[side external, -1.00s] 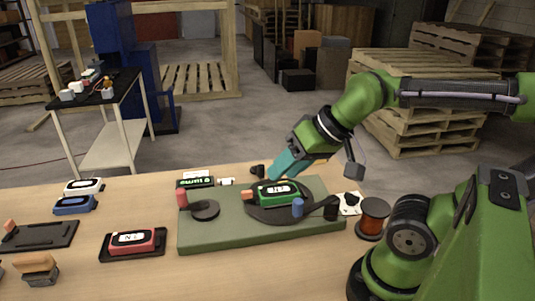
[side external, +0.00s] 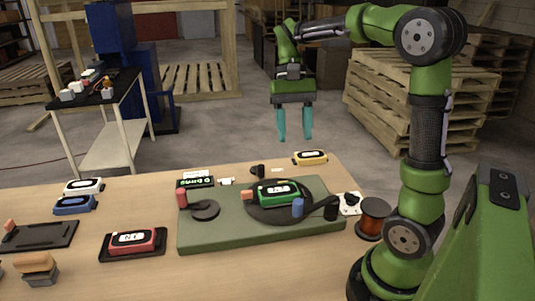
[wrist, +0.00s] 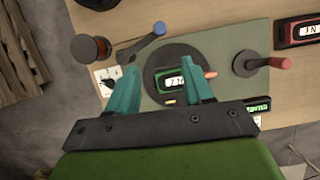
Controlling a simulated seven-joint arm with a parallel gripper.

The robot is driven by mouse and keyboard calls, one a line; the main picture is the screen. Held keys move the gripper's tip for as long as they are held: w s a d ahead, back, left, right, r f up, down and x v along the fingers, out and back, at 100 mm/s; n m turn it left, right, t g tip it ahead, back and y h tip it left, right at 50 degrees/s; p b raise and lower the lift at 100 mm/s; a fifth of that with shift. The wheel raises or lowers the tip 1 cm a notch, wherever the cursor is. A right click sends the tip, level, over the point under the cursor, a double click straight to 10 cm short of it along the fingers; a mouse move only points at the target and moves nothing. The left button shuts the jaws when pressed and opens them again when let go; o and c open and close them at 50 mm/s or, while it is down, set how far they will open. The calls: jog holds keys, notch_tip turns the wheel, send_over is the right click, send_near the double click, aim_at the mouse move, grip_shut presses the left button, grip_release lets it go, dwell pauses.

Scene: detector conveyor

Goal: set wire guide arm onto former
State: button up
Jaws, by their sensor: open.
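My gripper (side external: 294,138) is open and empty, raised well above the bench with its teal fingers pointing down. In the wrist view, its fingers (wrist: 158,68) straddle the picture of the green unit from above. A green-cased unit (side external: 279,193) with a display lies on a round black disc (side external: 262,214), probably the former. The disc is on a green board (side external: 225,235). A dark arm with a blue knob (side external: 298,207), probably the wire guide arm, stands at the disc's right edge; it also shows in the wrist view (wrist: 158,28).
A red-handled crank (side external: 205,209) is on the board's left. A copper wire spool (side external: 373,218) stands to the right. A red unit (side external: 131,241) in a black tray, a blue unit (side external: 74,204), a white unit (side external: 84,186) and a yellow unit (side external: 310,158) lie around the board.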

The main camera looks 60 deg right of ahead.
aim_at(298, 199)
jog(key=x, duration=1.7)
jog(key=shift+s+a+r, duration=0.1)
jog(key=shift+a+r, duration=0.05)
jog(key=shift+a, duration=0.1)
grip_shut()
